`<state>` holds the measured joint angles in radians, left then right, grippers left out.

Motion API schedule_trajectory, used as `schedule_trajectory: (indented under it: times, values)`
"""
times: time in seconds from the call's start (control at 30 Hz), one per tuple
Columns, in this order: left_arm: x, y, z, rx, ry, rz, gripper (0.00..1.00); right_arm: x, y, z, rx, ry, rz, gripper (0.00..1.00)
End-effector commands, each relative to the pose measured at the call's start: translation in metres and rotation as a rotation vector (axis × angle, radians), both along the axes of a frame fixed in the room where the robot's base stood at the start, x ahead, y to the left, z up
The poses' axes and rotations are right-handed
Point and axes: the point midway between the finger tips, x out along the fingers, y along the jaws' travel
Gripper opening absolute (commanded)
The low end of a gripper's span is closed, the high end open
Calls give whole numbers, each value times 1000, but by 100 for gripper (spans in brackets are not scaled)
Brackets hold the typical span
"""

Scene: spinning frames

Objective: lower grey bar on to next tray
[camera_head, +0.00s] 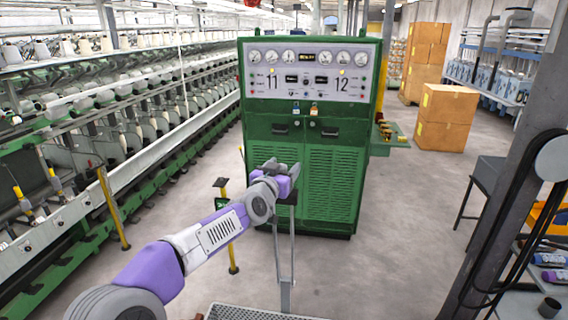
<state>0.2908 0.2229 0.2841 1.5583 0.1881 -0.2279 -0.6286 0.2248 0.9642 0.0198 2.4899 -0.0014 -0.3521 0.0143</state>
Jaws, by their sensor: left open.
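My left gripper (279,168) is open, at the end of the purple and white arm that reaches in from the left. It is in front of the green control cabinet (305,130), and its fingers are small and partly hidden by the wrist. A thin grey upright frame (291,245) stands just below the gripper; I cannot tell whether they touch. A grey perforated platform (250,313) shows at the bottom edge. I cannot tell which part is the grey bar of the task or which is the tray. My right gripper is not in view.
A long spinning frame (110,150) with rows of white bobbins runs along the left. Yellow posts (112,208) stand beside it. Cardboard boxes (446,118) are stacked at the back right. A dark post (510,180) rises at the right. The floor (400,215) right of the cabinet is clear.

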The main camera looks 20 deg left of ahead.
Motion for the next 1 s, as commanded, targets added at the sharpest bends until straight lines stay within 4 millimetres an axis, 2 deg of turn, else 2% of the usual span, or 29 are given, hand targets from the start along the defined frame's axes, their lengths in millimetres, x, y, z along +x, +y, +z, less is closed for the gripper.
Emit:
schedule_trajectory:
  times: [0.37,0.77,0.8,1.0]
  values:
    - [6,0,0,0,-1,0,64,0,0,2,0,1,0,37]
    - [5,0,1,0,-2,0,3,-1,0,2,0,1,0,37]
    - [5,0,1,0,-2,0,0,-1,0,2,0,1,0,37]
    - [5,-1,0,0,-6,-1,0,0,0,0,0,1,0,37]
